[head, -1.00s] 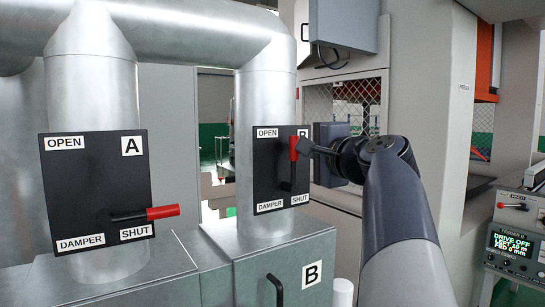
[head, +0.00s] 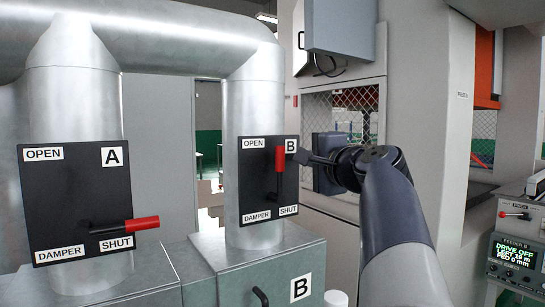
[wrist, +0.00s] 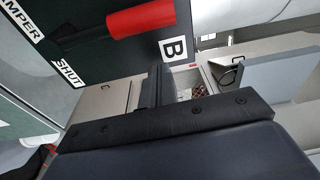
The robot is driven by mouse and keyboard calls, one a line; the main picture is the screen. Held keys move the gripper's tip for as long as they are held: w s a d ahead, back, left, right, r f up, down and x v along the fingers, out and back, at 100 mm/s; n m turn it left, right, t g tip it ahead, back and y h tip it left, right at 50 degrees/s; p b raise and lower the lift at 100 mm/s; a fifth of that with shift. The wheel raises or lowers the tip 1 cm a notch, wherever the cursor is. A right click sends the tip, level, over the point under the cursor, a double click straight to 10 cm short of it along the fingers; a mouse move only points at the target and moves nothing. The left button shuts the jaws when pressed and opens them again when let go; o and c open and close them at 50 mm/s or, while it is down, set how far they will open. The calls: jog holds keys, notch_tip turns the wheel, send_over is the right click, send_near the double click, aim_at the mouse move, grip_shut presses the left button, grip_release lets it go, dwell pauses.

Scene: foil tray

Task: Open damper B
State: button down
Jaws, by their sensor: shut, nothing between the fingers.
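Damper B's black panel (head: 254,178) is on the right-hand pipe, with OPEN at top left and SHUT at bottom right. Its red-handled lever (head: 279,158) stands upright, handle at the top between the OPEN label and the letter B. My gripper (head: 301,157) is shut and empty, just right of the red handle, with a small gap visible. In the wrist view, the red handle (wrist: 150,19) lies above the shut fingertips (wrist: 156,72), apart from them, with the B label (wrist: 175,48) nearby.
Damper A's panel (head: 72,190) is at left, its red lever (head: 130,224) pointing right, near SHUT. A grey duct box (head: 260,268) marked B stands below. A feeder console (head: 515,255) is at far right. Floor shows between the pipes.

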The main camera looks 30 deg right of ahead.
jog(key=s+b, duration=0.1)
jog(key=s, duration=0.9)
jog(key=shift+a+b, duration=0.35)
jog(key=shift+a, duration=0.05)
jog(key=shift+w, duration=0.1)
